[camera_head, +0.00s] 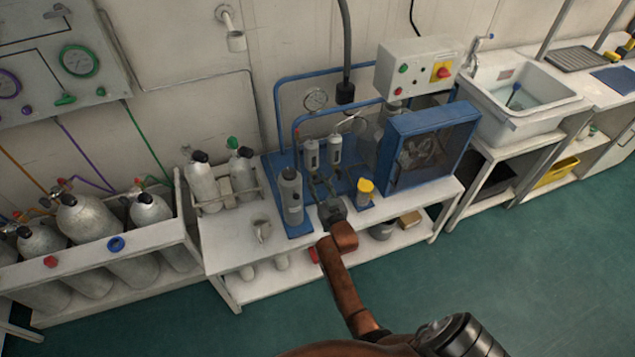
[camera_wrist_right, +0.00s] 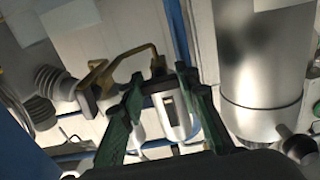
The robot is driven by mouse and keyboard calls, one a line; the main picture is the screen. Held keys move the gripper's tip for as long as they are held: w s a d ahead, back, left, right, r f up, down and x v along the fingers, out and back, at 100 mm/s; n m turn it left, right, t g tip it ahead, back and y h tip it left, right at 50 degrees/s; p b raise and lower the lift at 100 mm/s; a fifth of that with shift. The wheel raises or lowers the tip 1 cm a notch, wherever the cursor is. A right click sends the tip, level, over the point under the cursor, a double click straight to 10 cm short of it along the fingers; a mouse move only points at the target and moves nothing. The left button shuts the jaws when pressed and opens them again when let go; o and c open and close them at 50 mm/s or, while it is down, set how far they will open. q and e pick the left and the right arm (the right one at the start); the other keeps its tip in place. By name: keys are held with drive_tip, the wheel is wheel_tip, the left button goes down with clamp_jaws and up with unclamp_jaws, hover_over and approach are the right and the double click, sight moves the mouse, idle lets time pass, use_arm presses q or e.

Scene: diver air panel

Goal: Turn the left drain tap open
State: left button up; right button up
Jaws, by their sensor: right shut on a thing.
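My right gripper (camera_head: 325,193) reaches the blue filter panel (camera_head: 300,228) on the white bench from the front. In the right wrist view its two green fingers (camera_wrist_right: 158,78) stand on either side of a brass lever's dark end, which I take to be the left drain tap (camera_wrist_right: 125,62). The fingers are shut on it, though the contact itself is partly hidden. A silver filter body (camera_wrist_right: 175,115) shows behind the fingers, and a larger grey cylinder (camera_wrist_right: 262,70) stands to the right. In the head view the tap is hidden by my gripper. My left gripper is out of view.
A yellow-capped bottle (camera_head: 365,190) stands close to the right of my gripper, beside a blue-framed unit (camera_head: 425,150). A grey cylinder (camera_head: 290,195) stands close on the left. A grey cup (camera_head: 261,229) is on the bench. The green floor in front is clear.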

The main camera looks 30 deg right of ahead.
drive_tip(key=c, duration=0.5)
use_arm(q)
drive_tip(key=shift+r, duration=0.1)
use_arm(e)
drive_tip(key=shift+n, duration=0.3)
drive_tip(key=n, duration=0.2)
drive_tip(key=shift+n, duration=0.3)
drive_tip(key=n, duration=0.3)
drive_tip(key=shift+f+n, duration=0.1)
drive_tip(key=shift+n, duration=0.2)
drive_tip(key=n+b, duration=0.1)
drive_tip(key=n, duration=0.3)
drive_tip(key=shift+f+n, duration=0.1)
drive_tip(key=shift+n, duration=0.2)
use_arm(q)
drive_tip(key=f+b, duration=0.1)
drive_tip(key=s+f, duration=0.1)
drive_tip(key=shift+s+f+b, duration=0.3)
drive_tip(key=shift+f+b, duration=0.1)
use_arm(e)
drive_tip(key=n, duration=0.4)
drive_tip(key=shift+n, duration=0.3)
